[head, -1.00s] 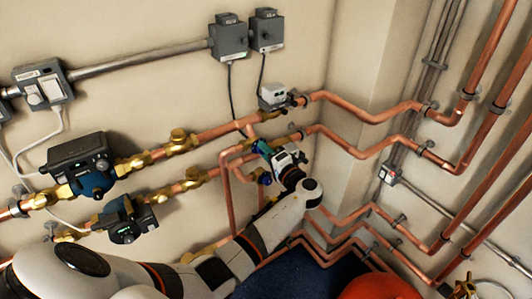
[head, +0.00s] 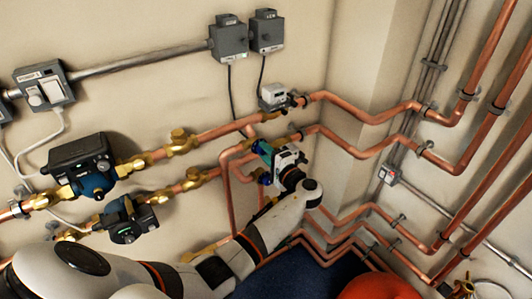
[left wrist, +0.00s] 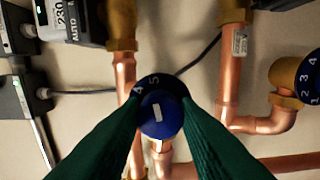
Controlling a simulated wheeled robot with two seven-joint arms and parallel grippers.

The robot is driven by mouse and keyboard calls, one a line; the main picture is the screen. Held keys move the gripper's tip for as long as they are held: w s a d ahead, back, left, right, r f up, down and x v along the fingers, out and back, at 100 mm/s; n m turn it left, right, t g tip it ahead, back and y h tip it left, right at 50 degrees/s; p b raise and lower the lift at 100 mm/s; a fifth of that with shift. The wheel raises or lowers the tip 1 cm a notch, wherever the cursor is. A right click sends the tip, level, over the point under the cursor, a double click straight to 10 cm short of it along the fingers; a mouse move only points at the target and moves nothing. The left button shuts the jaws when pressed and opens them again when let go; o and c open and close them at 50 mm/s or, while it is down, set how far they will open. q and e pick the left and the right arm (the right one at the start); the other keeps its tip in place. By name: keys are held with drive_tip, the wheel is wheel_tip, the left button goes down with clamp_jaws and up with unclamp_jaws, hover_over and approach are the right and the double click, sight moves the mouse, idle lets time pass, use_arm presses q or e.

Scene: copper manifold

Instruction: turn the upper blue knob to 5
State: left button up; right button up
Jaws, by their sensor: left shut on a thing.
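The gripped blue knob (left wrist: 161,113) sits in the middle of the left wrist view, with a white bar on its face. The digits 4 and 5 show on the dark ring above it, and the bar stands nearly upright, roughly toward the 5. My left gripper (left wrist: 160,108) has its dark green fingers closed on both sides of this knob. In the head view my left gripper (head: 263,149) is at the copper pipes by the corner, largely hiding the knob. Another blue knob (head: 265,179) shows just below. My right gripper is not in view.
A second numbered blue dial (left wrist: 312,78) is at the right edge of the wrist view. A white-grey actuator (head: 273,95) sits above my gripper. Copper pipes (head: 375,116) run close on the right. Pumps (head: 85,165) are on the left.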

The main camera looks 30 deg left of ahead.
use_arm(q)
drive_tip(key=o, duration=1)
drive_tip(key=shift+c, duration=0.2)
drive_tip(key=b+v, duration=0.5)
drive_tip(key=v, duration=0.7)
drive_tip(key=shift+f, duration=0.1)
